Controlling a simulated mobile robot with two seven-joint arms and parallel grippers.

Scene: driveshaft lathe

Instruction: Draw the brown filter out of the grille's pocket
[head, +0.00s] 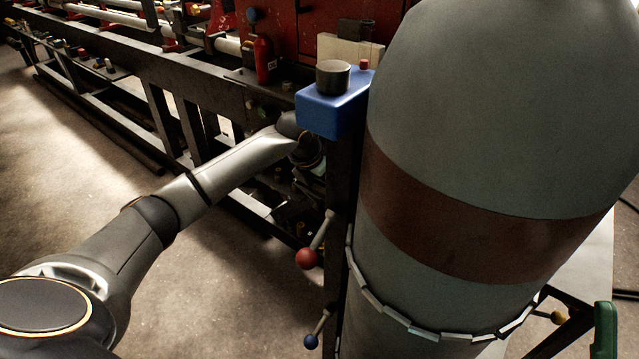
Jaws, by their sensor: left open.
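My left arm reaches in from the left, and its wrist goes behind the blue block on the dark post. My left gripper (297,212) is low beside the post, dark and partly hidden. It is open, and I cannot see anything between its fingers. I cannot make out the brown filter or the grille's pocket in this view. My right gripper is not in view.
A large grey cylinder (500,110) with a red-brown band and a chain fills the right side. The blue block (330,108) carries a black knob. Levers with red (306,258) and blue balls stick out below. A dark machine frame (120,75) runs behind; floor at left is clear.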

